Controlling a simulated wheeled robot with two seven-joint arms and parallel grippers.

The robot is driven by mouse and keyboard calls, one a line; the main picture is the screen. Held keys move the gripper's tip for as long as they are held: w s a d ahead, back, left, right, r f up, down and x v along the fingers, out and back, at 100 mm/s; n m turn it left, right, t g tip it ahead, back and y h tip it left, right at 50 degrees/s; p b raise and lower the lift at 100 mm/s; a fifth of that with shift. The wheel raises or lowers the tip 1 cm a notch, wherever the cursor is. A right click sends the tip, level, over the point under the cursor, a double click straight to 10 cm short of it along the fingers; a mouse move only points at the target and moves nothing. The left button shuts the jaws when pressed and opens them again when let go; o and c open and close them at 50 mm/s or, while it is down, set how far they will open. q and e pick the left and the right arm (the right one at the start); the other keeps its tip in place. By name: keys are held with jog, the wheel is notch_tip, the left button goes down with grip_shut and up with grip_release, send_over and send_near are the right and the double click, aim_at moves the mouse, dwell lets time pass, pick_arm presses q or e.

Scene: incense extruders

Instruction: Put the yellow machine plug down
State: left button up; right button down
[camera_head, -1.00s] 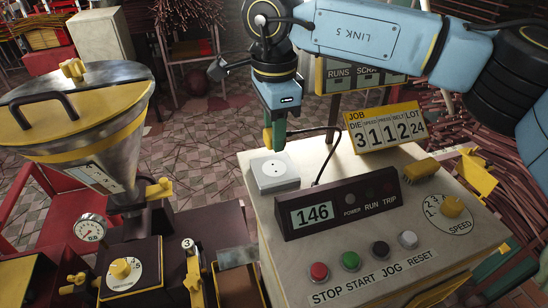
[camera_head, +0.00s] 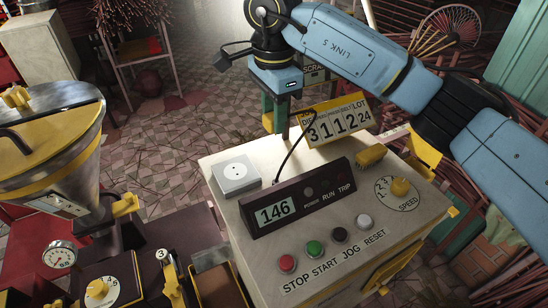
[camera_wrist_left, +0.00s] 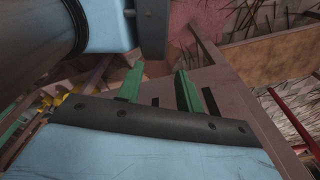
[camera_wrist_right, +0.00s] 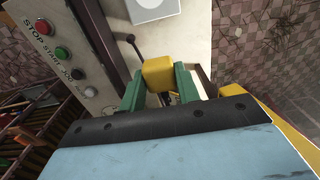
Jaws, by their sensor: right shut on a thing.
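My right gripper (camera_head: 276,118) is above the far edge of the console top, behind the display box and left of the job sign. In the right wrist view its green fingers (camera_wrist_right: 158,88) are shut on the yellow machine plug (camera_wrist_right: 157,74). A dark cable (camera_wrist_right: 134,46) runs from near the plug to the console. The white socket block (camera_head: 235,176) sits on the console, left of the gripper and apart from the plug. My left gripper (camera_wrist_left: 158,88) shows only in its wrist view, open and empty.
The console top (camera_head: 213,159) carries the display box (camera_head: 297,196), the job sign (camera_head: 338,120), a small yellow block (camera_head: 370,155) and a speed dial (camera_head: 399,187). A hopper machine (camera_head: 52,138) stands left. Bare console surface lies around the socket block.

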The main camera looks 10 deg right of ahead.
jog(key=p, duration=0.1)
send_near(275, 167)
notch_tip(275, 167, down, 5)
jog(key=shift+w+f, duration=0.1)
jog(key=shift+f, duration=0.05)
jog(key=shift+f, duration=0.1)
jog(key=shift+f+b, duration=0.55)
jog(key=shift+b, duration=0.05)
jog(key=c, duration=1)
grip_release()
jog(key=shift+r, duration=0.1)
